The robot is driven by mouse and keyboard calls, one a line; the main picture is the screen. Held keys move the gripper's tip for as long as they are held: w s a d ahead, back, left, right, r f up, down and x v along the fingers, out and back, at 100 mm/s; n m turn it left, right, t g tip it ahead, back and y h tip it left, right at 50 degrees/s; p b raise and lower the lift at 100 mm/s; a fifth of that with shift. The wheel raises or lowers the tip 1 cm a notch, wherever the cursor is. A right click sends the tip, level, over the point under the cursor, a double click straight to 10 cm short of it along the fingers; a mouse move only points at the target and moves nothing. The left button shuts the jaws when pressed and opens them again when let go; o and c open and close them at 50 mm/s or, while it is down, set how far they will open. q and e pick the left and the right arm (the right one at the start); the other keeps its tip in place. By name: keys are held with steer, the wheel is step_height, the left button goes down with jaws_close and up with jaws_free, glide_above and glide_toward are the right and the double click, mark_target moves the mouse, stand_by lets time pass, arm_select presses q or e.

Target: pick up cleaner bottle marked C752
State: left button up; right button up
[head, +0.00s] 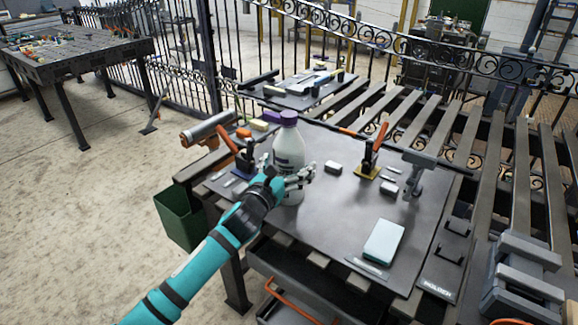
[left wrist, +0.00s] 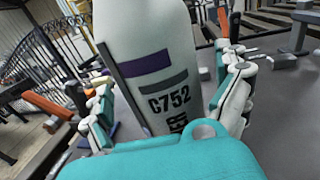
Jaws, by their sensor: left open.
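The cleaner bottle (head: 289,150) is white with a purple cap and stands upright on the grey work table (head: 320,215). In the left wrist view the bottle (left wrist: 152,65) fills the middle, and its label reads C752. My left gripper (head: 287,177) is at the lower part of the bottle. In the left wrist view its open fingers (left wrist: 168,105) stand one on each side of the bottle. I cannot tell whether they touch it. The base of the bottle is hidden in the wrist view. My right gripper is not in view.
An orange-handled clamp (head: 240,150) stands just left of the bottle, and another (head: 371,158) to its right. A clamp-like grey tool (head: 415,172), a light blue box (head: 384,240) and small blocks lie on the table. A green bin (head: 178,218) is at the left.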

arm_select(q)
steer(key=shift+w+d, duration=0.25)
steer(key=shift+w, duration=0.2)
steer(key=c, duration=1.3)
steer(key=shift+c, duration=0.9)
steer(key=shift+r, duration=0.1)
